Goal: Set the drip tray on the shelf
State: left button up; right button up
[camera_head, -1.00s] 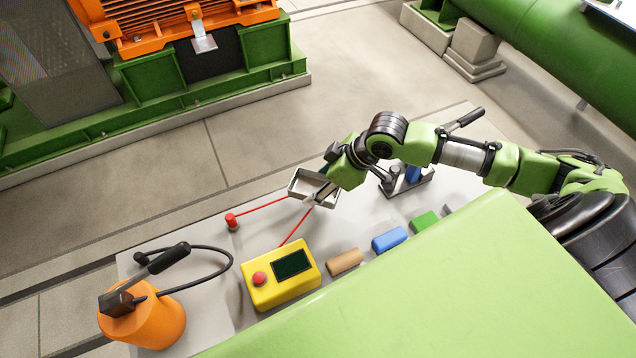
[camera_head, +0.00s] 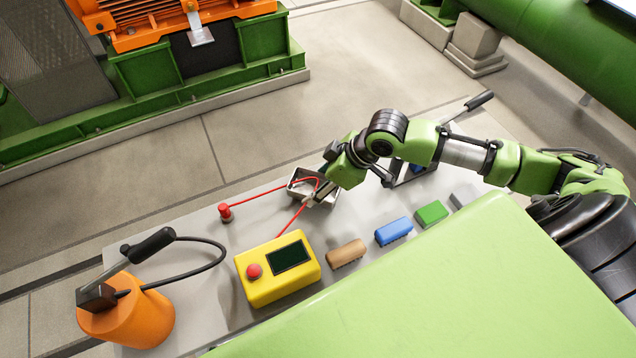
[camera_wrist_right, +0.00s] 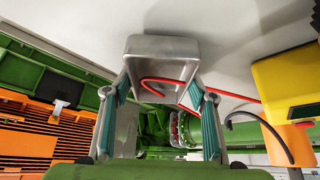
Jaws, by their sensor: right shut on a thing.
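The drip tray (camera_head: 300,191) is a small grey metal tray with raised walls, above the pale tabletop in the head view. In the right wrist view the tray (camera_wrist_right: 162,47) sits between my two fingers. My right gripper (camera_head: 321,188) is shut on the tray; its fingers (camera_wrist_right: 160,84) touch the tray's sides. A red cable (camera_head: 252,199) loops across the tray and runs toward the yellow box; I cannot tell whether it touches the tray. No shelf is clearly identifiable. My left gripper is not in view.
On the table (camera_head: 190,258) are a red plug (camera_head: 225,212), a yellow box (camera_head: 277,270), an orange pot (camera_head: 128,312) with a black-handled lever, and brown (camera_head: 346,254), blue (camera_head: 393,231) and green (camera_head: 432,213) blocks.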

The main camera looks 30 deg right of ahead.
jog(key=shift+f, duration=0.6)
jog(key=o, duration=1.3)
jog(key=shift+o, duration=0.2)
